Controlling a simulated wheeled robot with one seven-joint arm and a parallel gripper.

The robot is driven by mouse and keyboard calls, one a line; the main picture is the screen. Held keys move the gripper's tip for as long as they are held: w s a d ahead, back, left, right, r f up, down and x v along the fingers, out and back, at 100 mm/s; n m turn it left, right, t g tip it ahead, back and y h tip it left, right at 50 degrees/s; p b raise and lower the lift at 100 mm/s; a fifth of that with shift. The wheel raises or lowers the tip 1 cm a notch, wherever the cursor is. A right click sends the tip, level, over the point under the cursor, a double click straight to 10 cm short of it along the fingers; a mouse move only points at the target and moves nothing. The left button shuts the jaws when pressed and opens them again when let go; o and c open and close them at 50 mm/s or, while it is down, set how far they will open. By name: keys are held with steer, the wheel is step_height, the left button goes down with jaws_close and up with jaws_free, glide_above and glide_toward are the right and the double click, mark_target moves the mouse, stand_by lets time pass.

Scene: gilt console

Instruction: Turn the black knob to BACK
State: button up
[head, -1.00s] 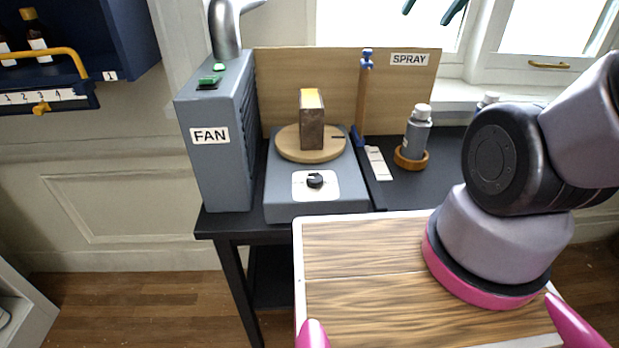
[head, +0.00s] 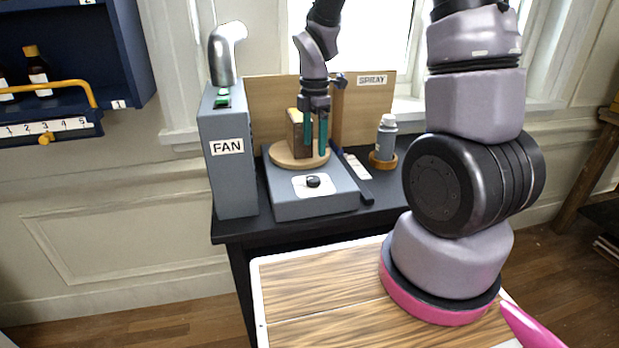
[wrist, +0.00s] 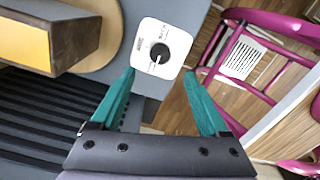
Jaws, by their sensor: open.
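The black knob (head: 313,181) sits on a white plate (head: 327,190) on the sloping front of a grey base (head: 290,207). In the wrist view the knob (wrist: 160,53) shows a white pointer line toward the lower left; the small lettering on the plate is not legible. My gripper (head: 315,155) is open and empty, pointing down in front of the wooden turntable. In the wrist view its teal fingertips (wrist: 160,72) stand apart on either side of the knob plate, not visibly touching the knob.
A brown and gold block (head: 295,130) stands on the round wooden turntable (head: 283,158), close beside my gripper. The grey FAN unit (head: 228,165) is at the left. A grey bottle (head: 386,140) stands in a wooden ring at the right, near the SPRAY board (head: 372,90).

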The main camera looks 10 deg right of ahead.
mark_target(314, 178)
step_height(314, 178, down, 10)
steer(key=shift+f, duration=0.1)
stand_by(0.4)
jaws_close()
